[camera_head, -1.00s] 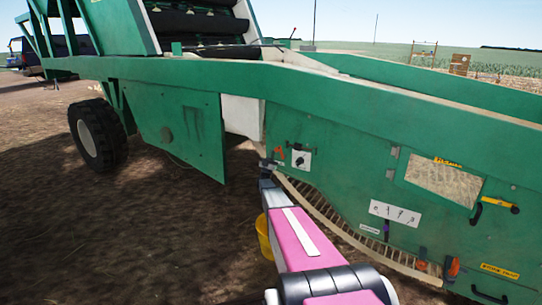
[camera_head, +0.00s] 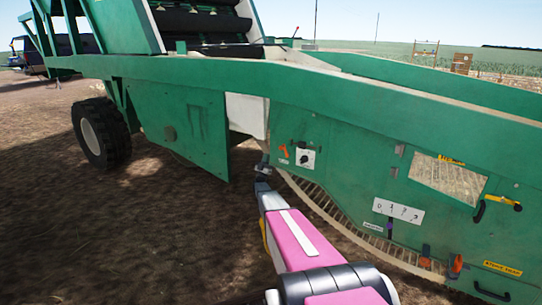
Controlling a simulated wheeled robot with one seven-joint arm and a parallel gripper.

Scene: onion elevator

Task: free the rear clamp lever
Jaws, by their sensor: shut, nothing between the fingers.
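My gripper (camera_head: 262,168) is small and dark at the far end of my pink and white arm. It is shut with nothing in it, at the lower left edge of the green side panel (camera_head: 340,165). An orange lever-like part (camera_head: 283,151) is just up and right of it, beside a white plate with a black knob (camera_head: 304,158). Two more orange parts sit low on the panel at the right, one smaller (camera_head: 426,255) and one larger (camera_head: 456,265). I cannot tell which is the rear clamp lever. Whether my gripper touches the panel is unclear.
A curved slatted web (camera_head: 335,218) runs under the panel's lower edge. A yellow thing (camera_head: 264,232) is mostly hidden behind my arm. A numbered white plate (camera_head: 398,211) and black handles (camera_head: 490,292) are at the right. Bare soil is free at the left, towards a wheel (camera_head: 100,133).

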